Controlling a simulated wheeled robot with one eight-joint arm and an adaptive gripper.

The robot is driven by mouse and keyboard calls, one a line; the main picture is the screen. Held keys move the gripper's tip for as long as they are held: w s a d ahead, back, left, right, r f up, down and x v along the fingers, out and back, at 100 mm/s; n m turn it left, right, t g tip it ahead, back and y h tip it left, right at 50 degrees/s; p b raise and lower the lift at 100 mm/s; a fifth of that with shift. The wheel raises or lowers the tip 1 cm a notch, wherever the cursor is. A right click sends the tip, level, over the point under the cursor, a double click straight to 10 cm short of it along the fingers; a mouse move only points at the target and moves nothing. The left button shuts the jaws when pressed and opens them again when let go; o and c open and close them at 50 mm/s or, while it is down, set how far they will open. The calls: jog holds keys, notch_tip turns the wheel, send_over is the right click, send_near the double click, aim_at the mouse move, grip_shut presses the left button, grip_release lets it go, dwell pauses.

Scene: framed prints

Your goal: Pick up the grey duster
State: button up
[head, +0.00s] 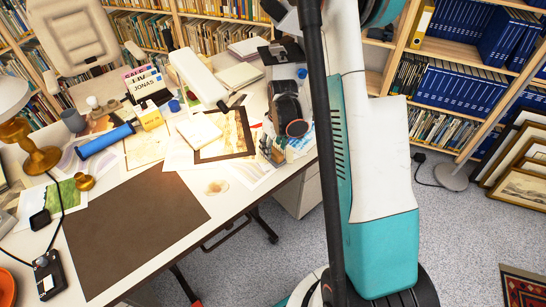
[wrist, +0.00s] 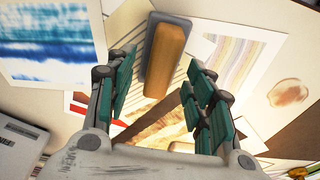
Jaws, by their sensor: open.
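The grey duster (wrist: 168,52) lies on papers in the wrist view, a long block with a grey base and an orange-brown wooden top. My gripper (wrist: 162,72) is open, with its teal fingers on either side of the duster's near end in the picture. I see gaps between fingers and duster; whether the fingertips are level with it, I cannot tell. In the head view my gripper (head: 273,150) points down over the desk's right part, beside a brown-framed print. I cannot make out the duster there; my gripper seems to cover it.
The desk holds a brown mat (head: 135,230) at the front, a blue cylinder (head: 104,141), a yellow box (head: 149,115) and several loose prints. A blue-striped print (wrist: 52,38) lies left of the duster. Bookshelves (head: 450,85) stand behind; framed pictures (head: 520,165) lean at right.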

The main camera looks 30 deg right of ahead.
aim_at(273, 150)
jog(key=shift+w+f+b, duration=0.15)
jog(key=shift+f+b, duration=0.15)
jog(key=shift+f, duration=0.95)
jog(key=shift+f+b, duration=0.25)
jog(key=shift+b, duration=0.1)
jog(key=shift+c, duration=0.5)
jog(key=c, duration=0.7)
